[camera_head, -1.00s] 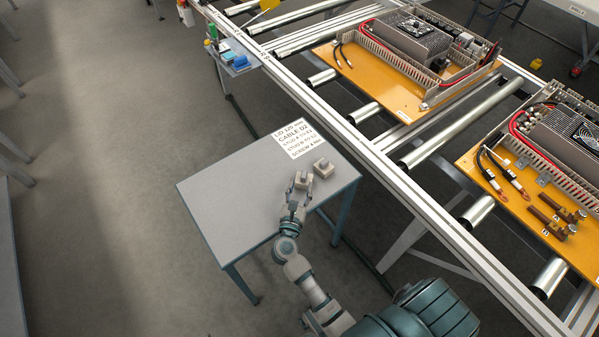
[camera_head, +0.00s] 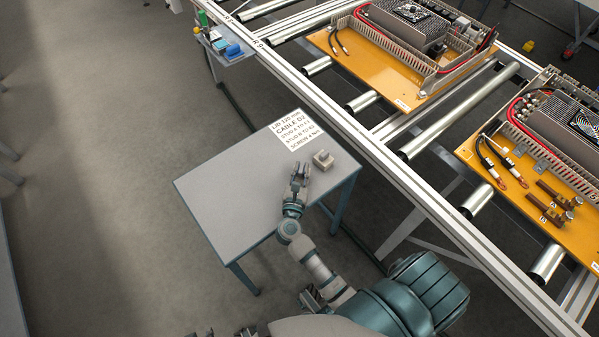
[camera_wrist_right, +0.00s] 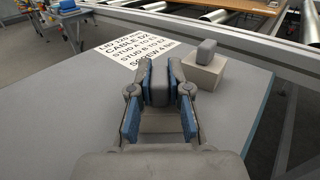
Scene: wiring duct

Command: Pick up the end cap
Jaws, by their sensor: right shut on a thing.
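My right gripper (camera_head: 299,172) is over the grey table and shut on a small grey end cap. In the wrist view the right gripper (camera_wrist_right: 158,86) has its blue-padded fingers on both sides of the end cap (camera_wrist_right: 158,80).
The grey table (camera_head: 225,190) has free room on its left. A printed label sheet (camera_head: 297,130) lies at its back edge. A roller conveyor (camera_head: 350,150) runs past behind, carrying orange panels (camera_head: 375,70) with ducts and cables.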

